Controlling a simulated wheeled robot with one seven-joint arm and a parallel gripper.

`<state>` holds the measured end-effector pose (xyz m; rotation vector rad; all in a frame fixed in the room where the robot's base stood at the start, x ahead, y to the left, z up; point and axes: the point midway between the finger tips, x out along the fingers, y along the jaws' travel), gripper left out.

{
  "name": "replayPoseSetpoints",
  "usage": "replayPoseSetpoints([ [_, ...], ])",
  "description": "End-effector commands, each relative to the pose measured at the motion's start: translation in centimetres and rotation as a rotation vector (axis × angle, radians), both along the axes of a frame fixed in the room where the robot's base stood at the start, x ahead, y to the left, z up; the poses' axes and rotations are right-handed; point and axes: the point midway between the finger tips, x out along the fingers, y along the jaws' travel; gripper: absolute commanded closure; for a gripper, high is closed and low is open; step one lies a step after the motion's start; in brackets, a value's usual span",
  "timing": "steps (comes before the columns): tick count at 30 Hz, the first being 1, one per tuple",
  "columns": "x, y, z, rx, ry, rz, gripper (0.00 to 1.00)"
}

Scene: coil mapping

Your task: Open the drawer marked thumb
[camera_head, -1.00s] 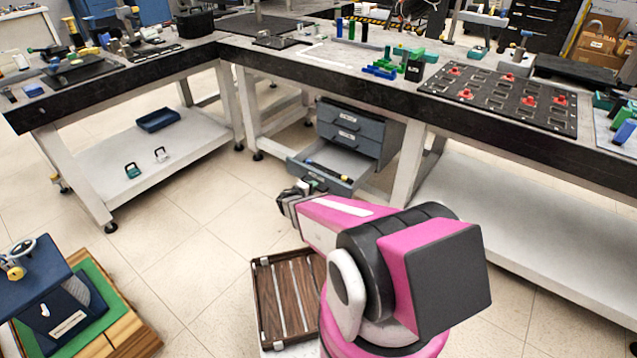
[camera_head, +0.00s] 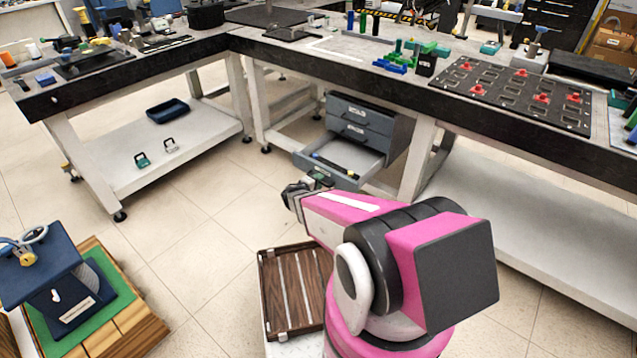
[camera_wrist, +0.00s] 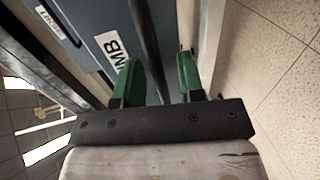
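The grey-blue drawer unit (camera_head: 372,118) stands under the right bench. Its bottom drawer (camera_head: 350,158) is pulled out, with a dark, yellow-ended item inside. In the wrist view the drawer front (camera_wrist: 85,15) carries a white label (camera_wrist: 112,48), of which only "MB" reads clearly. My gripper (camera_head: 315,183) is at the front of this drawer. In the wrist view the green fingers of my gripper (camera_wrist: 160,82) stand apart on either side of a dark bar (camera_wrist: 148,45). A gap shows on the bar's right. Whether either finger touches it is unclear.
The two upper drawers are closed. A brown slatted tray (camera_head: 290,288) lies beside my arm. A blue stand on a green and wooden base (camera_head: 85,305) is at lower left. Bench legs (camera_head: 417,160) flank the unit. Tiled floor (camera_head: 215,225) is clear to the left.

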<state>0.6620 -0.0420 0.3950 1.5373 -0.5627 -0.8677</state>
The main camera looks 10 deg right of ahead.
Motion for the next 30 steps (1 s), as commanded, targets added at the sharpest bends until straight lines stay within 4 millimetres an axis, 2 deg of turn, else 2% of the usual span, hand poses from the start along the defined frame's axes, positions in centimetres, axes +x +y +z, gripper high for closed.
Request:
replayPoseSetpoints([
  [18,-5.6,7.1,1.9,0.001,0.0,0.001,0.64],
  [24,-6.3,8.1,2.1,0.0,0.0,0.001,0.64],
  [30,-6.4,8.2,2.1,0.0,0.0,0.0,0.64],
])
